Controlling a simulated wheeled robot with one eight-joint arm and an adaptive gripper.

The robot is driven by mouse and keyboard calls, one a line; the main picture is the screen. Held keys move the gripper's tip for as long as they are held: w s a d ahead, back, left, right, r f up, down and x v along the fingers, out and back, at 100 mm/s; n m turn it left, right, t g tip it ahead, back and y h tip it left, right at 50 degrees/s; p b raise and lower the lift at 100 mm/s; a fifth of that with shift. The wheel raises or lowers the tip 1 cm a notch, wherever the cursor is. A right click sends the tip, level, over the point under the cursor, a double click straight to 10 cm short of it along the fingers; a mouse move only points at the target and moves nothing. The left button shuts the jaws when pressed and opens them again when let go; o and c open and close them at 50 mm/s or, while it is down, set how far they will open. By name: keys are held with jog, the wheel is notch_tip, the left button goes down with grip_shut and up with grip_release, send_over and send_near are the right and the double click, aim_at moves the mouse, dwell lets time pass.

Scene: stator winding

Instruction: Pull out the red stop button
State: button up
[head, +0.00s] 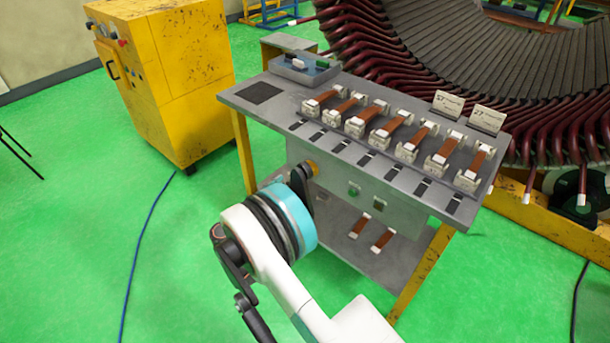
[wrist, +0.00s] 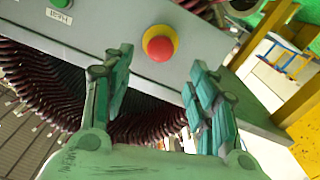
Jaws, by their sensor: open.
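The red stop button (wrist: 160,48) is a round red head on a yellow collar, on the grey front panel (wrist: 110,25) in the wrist view. My gripper (wrist: 160,62) is open, with one finger on each side below the button in the picture. Nothing is between the fingers, and they seem apart from the button. In the head view my white and teal arm reaches to the panel under the table and hides most of the gripper. A small yellow part (head: 313,167) shows just beyond the arm's end; no red is visible there.
A green button (wrist: 61,3) with a label is on the same panel. The grey table (head: 237,97) carries several brown-strapped blocks. A yellow cabinet (head: 170,80) stands at left, and the large stator (head: 420,50) is behind. Green floor at left is mostly free, with a blue cable (head: 140,240).

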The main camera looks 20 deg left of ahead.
aim_at(303, 174)
jog(key=b+x, duration=0.2)
jog(key=x, duration=0.7)
jog(key=shift+w+d, duration=0.1)
jog(key=shift+w, duration=0.1)
